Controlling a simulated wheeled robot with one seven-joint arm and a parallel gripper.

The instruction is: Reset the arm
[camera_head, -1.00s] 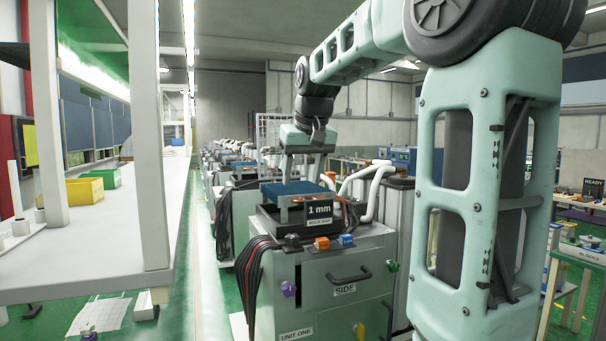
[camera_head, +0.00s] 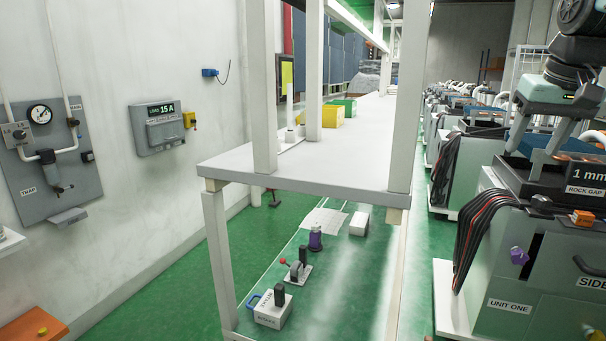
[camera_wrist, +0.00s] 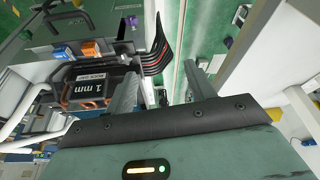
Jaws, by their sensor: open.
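My gripper (camera_head: 551,152) is at the right edge of the head view, pointing down over the top of the machine marked UNIT ONE (camera_head: 512,285). Its two fingers are apart, with nothing seen between them. Most of my arm is outside the head view.
A long white bench (camera_head: 300,175) with uprights runs down the middle, carrying a yellow bin (camera_head: 332,116) and a green bin (camera_head: 347,104). Green floor (camera_head: 180,300) is open at left.

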